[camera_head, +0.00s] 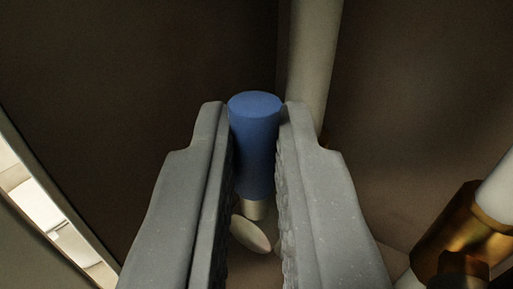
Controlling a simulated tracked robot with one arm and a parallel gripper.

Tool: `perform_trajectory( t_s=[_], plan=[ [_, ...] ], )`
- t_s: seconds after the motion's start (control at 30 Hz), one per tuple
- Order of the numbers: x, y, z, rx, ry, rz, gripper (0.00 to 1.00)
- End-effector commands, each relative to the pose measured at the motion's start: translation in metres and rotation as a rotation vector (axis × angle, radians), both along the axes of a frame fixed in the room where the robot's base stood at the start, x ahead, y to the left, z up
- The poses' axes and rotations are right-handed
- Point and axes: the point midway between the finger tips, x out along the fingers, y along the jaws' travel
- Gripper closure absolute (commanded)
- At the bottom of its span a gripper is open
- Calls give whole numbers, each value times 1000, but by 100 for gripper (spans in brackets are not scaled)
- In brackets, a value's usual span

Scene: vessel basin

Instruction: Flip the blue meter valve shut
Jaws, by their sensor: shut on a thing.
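The blue meter valve (254,140) shows as an upright blue cylinder in the middle of the head camera view. A pale metal stem shows below it. My gripper (256,118) has one grey finger on each side of the blue cylinder and is shut on it. The fingers hide parts of its sides and what lies lower down.
A pale vertical pipe (313,60) stands close behind the fingers. A brass fitting (462,232) with a white pipe is at the lower right. A pale oval piece (250,233) lies below the stem. Dark brown walls (130,100) surround the spot; a bright opening (40,205) is at the left.

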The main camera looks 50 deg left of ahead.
Motion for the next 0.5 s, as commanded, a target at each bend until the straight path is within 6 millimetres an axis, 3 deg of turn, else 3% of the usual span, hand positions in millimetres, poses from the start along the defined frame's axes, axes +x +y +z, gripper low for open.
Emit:
perform_trajectory(
  t_s=[0.27,0.5],
  plan=[
    [2,-5,-4,91,28,-4,100],
    [5,-12,-11,270,86,-4,100]
  ],
)
